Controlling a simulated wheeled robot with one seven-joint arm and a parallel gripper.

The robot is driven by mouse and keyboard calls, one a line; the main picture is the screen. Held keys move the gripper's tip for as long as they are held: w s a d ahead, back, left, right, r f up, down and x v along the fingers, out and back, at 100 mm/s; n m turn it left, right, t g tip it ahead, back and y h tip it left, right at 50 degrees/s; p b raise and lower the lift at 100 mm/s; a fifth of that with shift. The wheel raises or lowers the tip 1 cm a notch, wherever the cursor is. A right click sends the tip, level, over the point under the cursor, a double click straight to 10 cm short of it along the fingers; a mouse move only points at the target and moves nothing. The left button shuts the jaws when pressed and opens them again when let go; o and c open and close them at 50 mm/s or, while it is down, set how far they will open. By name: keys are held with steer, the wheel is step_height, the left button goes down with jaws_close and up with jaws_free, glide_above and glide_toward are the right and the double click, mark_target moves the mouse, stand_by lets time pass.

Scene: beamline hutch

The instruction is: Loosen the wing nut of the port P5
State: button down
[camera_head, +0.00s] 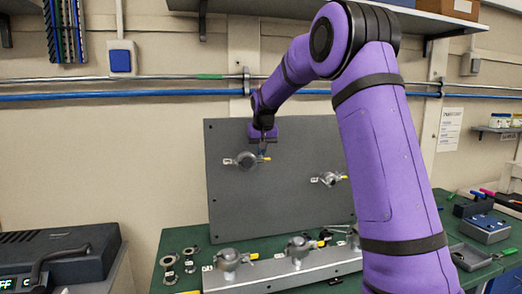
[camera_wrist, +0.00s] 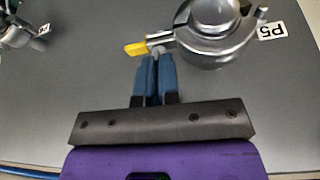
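Port P5 is a round silver clamped fitting (camera_head: 247,160) on the upright grey panel, with its white label to the left in the head view. It is large in the wrist view (camera_wrist: 212,30), where the P5 label (camera_wrist: 271,31) is upside down. Its wing nut has a yellow wing (camera_wrist: 136,48) beside the clamp, seen also in the head view (camera_head: 266,159). My gripper (camera_wrist: 158,62) has its blue fingers nearly together, with their tips at the wing nut's grey middle. They seem closed on it, though the contact is partly hidden. My gripper also shows in the head view (camera_head: 263,149).
Another clamped port (camera_head: 328,178) sits lower right on the grey panel (camera_head: 290,210). A metal rail (camera_head: 285,271) with several fittings stands on the green bench below. A blue pipe (camera_head: 120,95) runs along the wall behind. Dark equipment (camera_head: 60,255) stands at left.

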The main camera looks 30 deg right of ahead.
steer(key=shift+f, duration=0.15)
steer(key=c, duration=1.3)
jaws_free()
steer(key=shift+s+a+r, duration=0.15)
steer(key=shift+r, duration=0.55)
steer(key=shift+v, duration=3.4)
steer(key=shift+s+f, duration=0.1)
steer(key=shift+s, duration=0.05)
